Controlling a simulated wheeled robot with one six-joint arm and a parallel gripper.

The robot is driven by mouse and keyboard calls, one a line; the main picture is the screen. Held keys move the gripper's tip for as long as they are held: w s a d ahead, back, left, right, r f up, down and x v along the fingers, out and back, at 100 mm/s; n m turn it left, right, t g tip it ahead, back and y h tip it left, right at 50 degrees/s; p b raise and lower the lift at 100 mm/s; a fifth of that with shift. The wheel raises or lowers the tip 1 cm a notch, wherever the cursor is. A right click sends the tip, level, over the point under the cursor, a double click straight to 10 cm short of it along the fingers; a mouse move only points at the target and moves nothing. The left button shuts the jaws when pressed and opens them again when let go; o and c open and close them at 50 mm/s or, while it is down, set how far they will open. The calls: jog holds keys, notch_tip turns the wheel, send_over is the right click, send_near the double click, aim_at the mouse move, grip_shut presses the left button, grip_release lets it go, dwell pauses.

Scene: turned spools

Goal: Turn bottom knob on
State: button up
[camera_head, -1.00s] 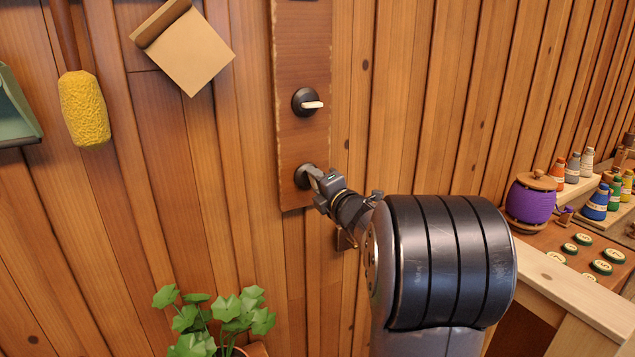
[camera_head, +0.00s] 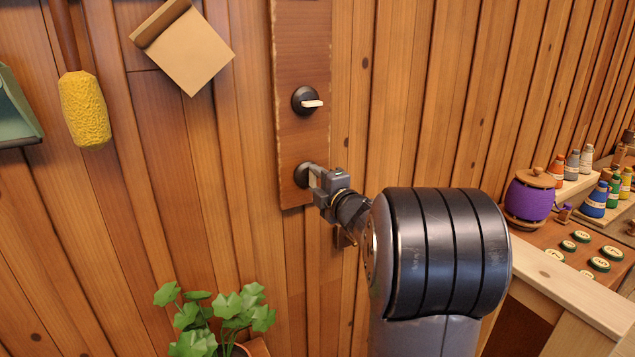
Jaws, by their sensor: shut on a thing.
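A dark wooden board (camera_head: 302,55) is fixed upright on the plank wall. The bottom knob (camera_head: 302,175) is at its lower end, a round black base with a pale lever that is mostly hidden by my gripper. My gripper (camera_head: 316,179) is shut on the lever of this knob, reaching in from the lower right. Another knob (camera_head: 306,101) sits above it on the same board, with a black base and a white lever pointing right, apart from my gripper.
A yellow duster (camera_head: 84,108), a green dustpan (camera_head: 14,115) and a tan paper sheet (camera_head: 188,50) hang at the left. A leafy plant (camera_head: 215,315) stands below. A workbench (camera_head: 575,290) with a purple spool (camera_head: 530,197) and several bottles is at right.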

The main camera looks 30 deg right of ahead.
jog(key=o, duration=1)
jog(key=shift+s, duration=0.1)
jog(key=s+b, duration=0.1)
jog(key=s, duration=0.9)
jog(key=shift+s+d, duration=0.15)
jog(key=shift+s, duration=0.15)
jog(key=shift+w, duration=0.15)
jog(key=w+p, duration=0.1)
jog(key=w, duration=0.9)
jog(key=shift+w, duration=0.25)
